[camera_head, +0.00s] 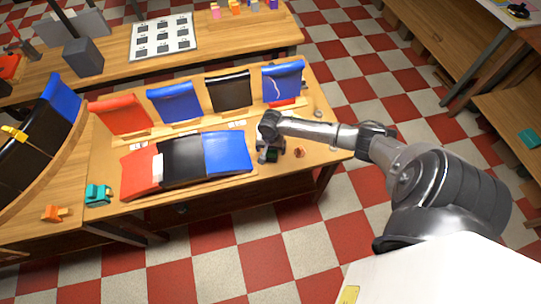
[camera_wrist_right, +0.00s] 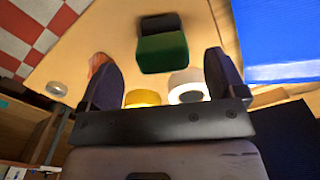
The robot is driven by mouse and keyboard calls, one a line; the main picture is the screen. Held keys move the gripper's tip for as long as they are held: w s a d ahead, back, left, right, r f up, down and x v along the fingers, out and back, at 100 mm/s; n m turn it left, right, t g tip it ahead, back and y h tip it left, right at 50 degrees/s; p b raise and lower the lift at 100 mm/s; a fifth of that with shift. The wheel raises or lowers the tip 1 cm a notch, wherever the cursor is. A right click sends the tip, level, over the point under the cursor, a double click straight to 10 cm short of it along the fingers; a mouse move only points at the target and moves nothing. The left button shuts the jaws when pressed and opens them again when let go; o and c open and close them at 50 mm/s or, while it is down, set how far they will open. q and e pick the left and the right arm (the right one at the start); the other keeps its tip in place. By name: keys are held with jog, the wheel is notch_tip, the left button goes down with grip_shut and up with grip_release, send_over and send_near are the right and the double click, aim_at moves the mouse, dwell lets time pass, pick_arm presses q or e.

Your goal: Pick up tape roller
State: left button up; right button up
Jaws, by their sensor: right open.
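My right gripper (camera_head: 268,150) is open above the right end of the wooden bench, beside the blue panel. In the right wrist view its two dark fingers (camera_wrist_right: 157,62) stand apart with nothing gripped. A green block-like item with a dark far part (camera_wrist_right: 163,52) lies beyond and between the fingers. A yellow roll (camera_wrist_right: 142,98) and a white roll (camera_wrist_right: 188,88) show between the fingers, partly hidden by the gripper body. I cannot tell for sure which of these is the tape roller. A teal item (camera_head: 98,194) sits at the bench's left front. My left gripper is out of view.
Red, black and blue panels (camera_head: 182,160) lie on the bench, with upright ones behind. An orange item (camera_head: 299,152) is right of my gripper; in the wrist view it is partly behind the left finger. A grey ring (camera_wrist_right: 57,88) lies near the bench edge.

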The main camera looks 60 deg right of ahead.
jog(key=shift+w+d+f+b, duration=0.15)
jog(key=shift+f+b, duration=0.4)
jog(key=shift+f, duration=2)
jog(key=c, duration=1.2)
jog(key=shift+o, duration=0.2)
jog(key=shift+r, duration=0.15)
